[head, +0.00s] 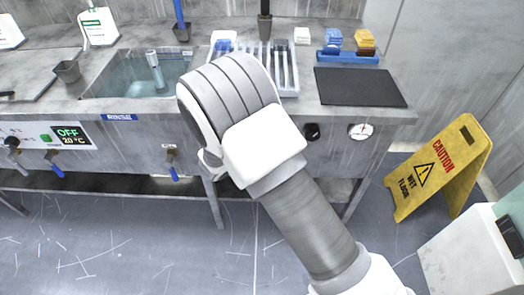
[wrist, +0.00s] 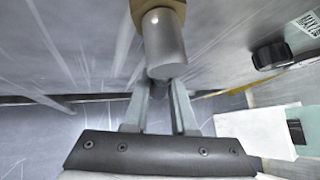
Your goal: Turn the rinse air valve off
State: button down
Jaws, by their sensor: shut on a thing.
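In the wrist view, a valve has a brass-coloured fitting (wrist: 157,10) and a grey cylindrical body (wrist: 166,45) pointing towards me. My gripper (wrist: 159,88) is shut on the short grey handle part of this valve, just below the cylinder, with one finger on each side. No label for this valve shows. In the head view, my gripper and this valve are hidden behind my white and grey arm. A blue RINSE label (head: 120,117) sits on the bench front, and a valve with a blue lever (head: 174,173) hangs to its lower right, apart from my arm.
A black knob (head: 312,132) and a round gauge (head: 361,131) are on the bench front right of my arm; the knob also shows in the wrist view (wrist: 272,55). A yellow wet-floor sign (head: 440,168) and a white box (head: 470,250) stand at right.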

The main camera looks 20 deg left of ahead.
jog(key=y+b, duration=0.1)
jog(key=b, duration=0.1)
jog(key=a+m+y+b, duration=0.1)
jog(key=b, duration=0.1)
jog(key=a+g+y+b, duration=0.1)
jog(key=b, duration=0.1)
jog(key=shift+s+a+f+m, duration=0.1)
jog(key=shift+s+f+m, duration=0.2)
jog(key=shift+s+m, duration=0.1)
jog(key=c, duration=0.7)
grip_release()
jog(key=shift+r, duration=0.1)
jog(key=shift+c, duration=0.2)
jog(key=p+v, duration=0.5)
jog(key=v, duration=1.2)
jog(key=shift+r, duration=0.2)
